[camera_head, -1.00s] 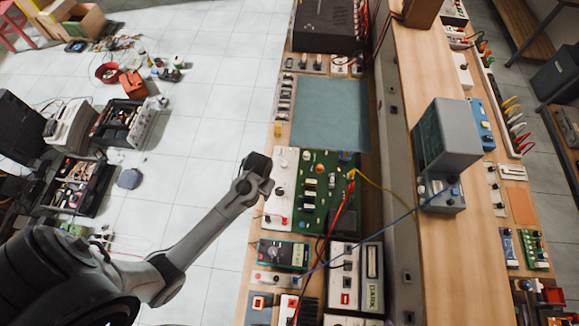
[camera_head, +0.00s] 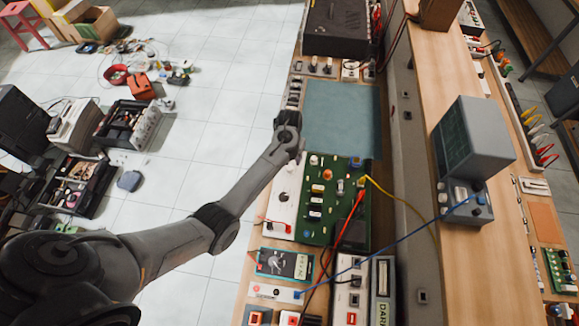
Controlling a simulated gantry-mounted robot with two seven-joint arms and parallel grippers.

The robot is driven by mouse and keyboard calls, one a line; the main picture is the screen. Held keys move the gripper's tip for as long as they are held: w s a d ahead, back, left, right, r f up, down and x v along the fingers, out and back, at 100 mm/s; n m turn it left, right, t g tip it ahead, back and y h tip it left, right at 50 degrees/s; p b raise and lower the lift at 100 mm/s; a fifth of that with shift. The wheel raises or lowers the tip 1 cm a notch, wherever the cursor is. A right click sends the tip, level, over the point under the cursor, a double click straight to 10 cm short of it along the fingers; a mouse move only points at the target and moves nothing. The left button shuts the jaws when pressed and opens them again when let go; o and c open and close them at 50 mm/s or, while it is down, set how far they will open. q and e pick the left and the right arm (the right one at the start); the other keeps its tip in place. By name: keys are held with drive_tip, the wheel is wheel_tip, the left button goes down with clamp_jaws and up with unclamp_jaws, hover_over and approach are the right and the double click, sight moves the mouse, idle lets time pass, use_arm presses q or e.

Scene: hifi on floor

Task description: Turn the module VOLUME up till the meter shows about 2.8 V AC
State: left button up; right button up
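A green circuit board (camera_head: 317,229) lies on the bench with a white panel (camera_head: 288,180) along its left side. The panel carries a dark round knob (camera_head: 283,197); its label is too small to read, so I cannot tell if it is VOLUME. A teal handheld unit (camera_head: 285,263) lies below the board; its reading is not legible. A grey box with a dark screen (camera_head: 472,140) stands on the upper shelf, showing no legible value. My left gripper (camera_head: 288,120) is over the bench's left edge, above the panel's far end. Its fingers cannot be made out. My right gripper is not in view.
A bare blue-green mat (camera_head: 342,118) lies beyond the board. A black unit (camera_head: 337,27) stands at the far end.

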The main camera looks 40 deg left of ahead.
sight(289, 168)
use_arm(q)
drive_tip(key=shift+f+b, duration=0.5)
drive_tip(key=shift+f, duration=3.05)
drive_tip(key=shift+c, duration=0.2)
drive_tip(key=c, duration=1)
